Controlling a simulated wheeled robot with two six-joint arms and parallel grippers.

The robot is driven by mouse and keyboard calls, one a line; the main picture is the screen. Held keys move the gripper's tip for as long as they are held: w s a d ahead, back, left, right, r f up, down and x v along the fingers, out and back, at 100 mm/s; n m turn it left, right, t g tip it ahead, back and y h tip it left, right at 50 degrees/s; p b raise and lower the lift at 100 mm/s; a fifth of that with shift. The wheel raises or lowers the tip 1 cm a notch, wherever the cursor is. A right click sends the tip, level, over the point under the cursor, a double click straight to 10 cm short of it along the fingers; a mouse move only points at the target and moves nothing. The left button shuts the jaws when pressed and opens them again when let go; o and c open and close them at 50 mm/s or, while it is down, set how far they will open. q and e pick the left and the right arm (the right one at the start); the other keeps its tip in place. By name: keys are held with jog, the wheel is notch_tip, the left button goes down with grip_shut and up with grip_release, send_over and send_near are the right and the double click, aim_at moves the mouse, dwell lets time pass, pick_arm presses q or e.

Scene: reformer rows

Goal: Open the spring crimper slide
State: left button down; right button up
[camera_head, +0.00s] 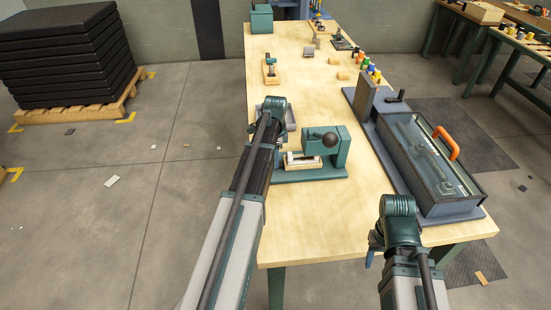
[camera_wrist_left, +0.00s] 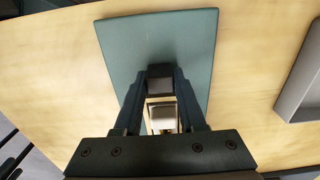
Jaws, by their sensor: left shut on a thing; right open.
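The spring crimper (camera_head: 337,148) is a green press with a black ball knob on a green base plate, near the table's left edge. Its slide (camera_head: 303,162) is a pale wooden piece with a white part on it, low at the press's left side. In the left wrist view, my left gripper (camera_wrist_left: 160,82) is shut on a small dark block that looks like the slide's handle, above the green plate (camera_wrist_left: 185,45). In the head view my left arm hides these fingers. My right gripper (camera_head: 373,248) is open and apart from the crimper, by the table's front edge; its fingers show poorly.
A long clear-lidded case (camera_head: 430,160) with an orange handle stands along the table's right side. A grey tray (camera_wrist_left: 302,85) lies beside the crimper, partly behind my left wrist in the head view. Small fixtures and coloured pieces stand farther back. Table between crimper and case is clear.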

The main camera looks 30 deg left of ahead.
dwell(0.9)
pick_arm(q)
jog(key=s+a, duration=0.1)
jog(key=a, duration=0.1)
jog(key=s+a, duration=0.1)
jog(key=a, duration=0.1)
jog(key=s+a, duration=0.2)
jog(key=shift+c, duration=2.4)
grip_release()
jog(key=shift+d+r, duration=0.1)
notch_tip(320, 180, up, 14)
jog(key=p, duration=1.4)
jog(key=shift+f, duration=0.2)
